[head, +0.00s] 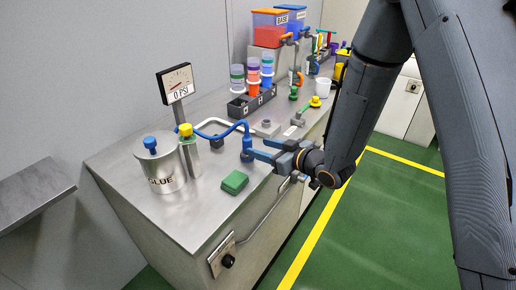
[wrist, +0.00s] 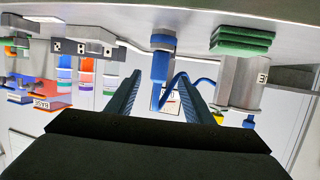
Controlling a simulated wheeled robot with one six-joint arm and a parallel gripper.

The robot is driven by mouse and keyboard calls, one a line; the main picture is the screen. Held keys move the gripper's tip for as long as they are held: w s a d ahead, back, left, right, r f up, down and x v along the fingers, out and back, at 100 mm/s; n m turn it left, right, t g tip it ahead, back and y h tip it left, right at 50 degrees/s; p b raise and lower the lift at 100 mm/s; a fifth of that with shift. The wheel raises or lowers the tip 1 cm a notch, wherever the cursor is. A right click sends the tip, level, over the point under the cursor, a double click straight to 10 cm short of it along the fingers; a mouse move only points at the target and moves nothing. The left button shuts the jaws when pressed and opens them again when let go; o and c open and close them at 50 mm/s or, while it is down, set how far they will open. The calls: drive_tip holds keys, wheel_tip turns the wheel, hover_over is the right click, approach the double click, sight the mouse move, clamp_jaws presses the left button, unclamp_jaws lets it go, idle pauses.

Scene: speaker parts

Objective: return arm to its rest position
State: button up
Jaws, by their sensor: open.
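My gripper (head: 262,149) is at the end of my dark arm (head: 354,110), reaching over the front edge of the steel bench. Its two fingers are apart. A blue nozzle (head: 246,150) with a blue hose stands on the bench just beyond the fingertips. In the wrist view, which looks upside down, the nozzle (wrist: 160,62) appears in line with the gap between the fingers (wrist: 160,82). I cannot tell whether the fingers touch it; nothing appears clamped.
A green block (head: 234,182) lies near the bench's front edge. The glue tank (head: 163,166) and pressure gauge (head: 176,83) stand at left. A bottle rack (head: 252,101) and an orange bin (head: 270,33) are farther back. The green floor (head: 385,220) is clear.

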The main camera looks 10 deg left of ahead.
idle(0.4)
drive_tip(key=s+d+r+m+g+h, duration=0.1)
drive_tip(key=d+m+h, duration=0.3)
drive_tip(key=d, duration=0.8)
drive_tip(key=s+d+m+h, duration=0.2)
drive_tip(key=d+h, duration=0.4)
drive_tip(key=d, duration=0.6)
drive_tip(key=s+d+r+m+g+h, duration=0.1)
drive_tip(key=s+d+m+g, duration=0.1)
drive_tip(key=s, duration=0.7)
drive_tip(key=s+d+r+m+g+h, duration=0.1)
drive_tip(key=s+d+r+m+g, duration=0.1)
drive_tip(key=s, duration=0.6)
drive_tip(key=d+m+g, duration=0.1)
drive_tip(key=d+g, duration=0.1)
drive_tip(key=d, duration=0.1)
drive_tip(key=shift+s+d, duration=0.4)
drive_tip(key=shift+r, duration=0.1)
drive_tip(key=shift+c, duration=0.4)
